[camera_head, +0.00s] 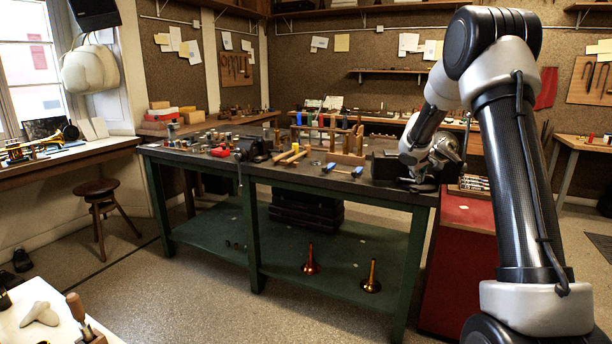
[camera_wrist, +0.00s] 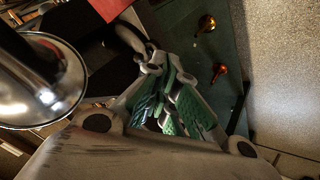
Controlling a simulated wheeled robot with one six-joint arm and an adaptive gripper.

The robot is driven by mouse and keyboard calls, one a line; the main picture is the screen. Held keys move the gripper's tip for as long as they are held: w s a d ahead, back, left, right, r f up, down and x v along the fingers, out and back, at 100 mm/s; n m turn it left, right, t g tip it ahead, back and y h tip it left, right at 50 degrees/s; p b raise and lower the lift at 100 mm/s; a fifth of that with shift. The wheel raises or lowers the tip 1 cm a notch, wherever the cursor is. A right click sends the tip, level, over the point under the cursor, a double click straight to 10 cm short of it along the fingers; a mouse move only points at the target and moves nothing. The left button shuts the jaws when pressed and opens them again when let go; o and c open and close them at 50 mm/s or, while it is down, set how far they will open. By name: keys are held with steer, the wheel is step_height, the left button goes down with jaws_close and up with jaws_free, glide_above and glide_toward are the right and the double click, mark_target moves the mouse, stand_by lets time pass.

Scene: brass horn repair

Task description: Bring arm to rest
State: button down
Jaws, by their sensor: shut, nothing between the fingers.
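My arm reaches down from the right side of the head view to the right end of the dark-topped green workbench (camera_head: 250,168). My gripper (camera_head: 420,186) is low at that end, small and partly hidden by my arm. In the wrist view, my gripper (camera_wrist: 166,98) shows its green-padded fingers closed together with nothing held. A shiny silver round piece (camera_wrist: 40,80) fills the left of the wrist view, close beside the gripper. Whether the fingers touch the bench cannot be told.
Hand tools (camera_head: 292,155) and a wooden rack (camera_head: 345,145) stand on the bench left of the gripper. Two brass bells (camera_head: 310,262) (camera_head: 371,278) stand on its lower shelf. A red cabinet (camera_head: 462,240) is at the bench's right end. The floor (camera_head: 210,285) in front is open.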

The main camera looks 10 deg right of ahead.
steer(key=s+f+m+g, duration=0.2)
steer(key=s+g, duration=0.3)
steer(key=s, duration=1.4)
steer(key=s+a+r+t+y, duration=0.1)
steer(key=s+a+r, duration=0.3)
steer(key=s, duration=0.6)
steer(key=s+a+r+y, duration=0.2)
steer(key=s+a+r, duration=0.1)
steer(key=s+a, duration=0.4)
steer(key=s+a+r+t+y, duration=0.1)
steer(key=s+a+r, duration=0.3)
steer(key=s, duration=0.9)
steer(key=shift+a+r+t, duration=0.3)
steer(key=shift+a, duration=0.5)
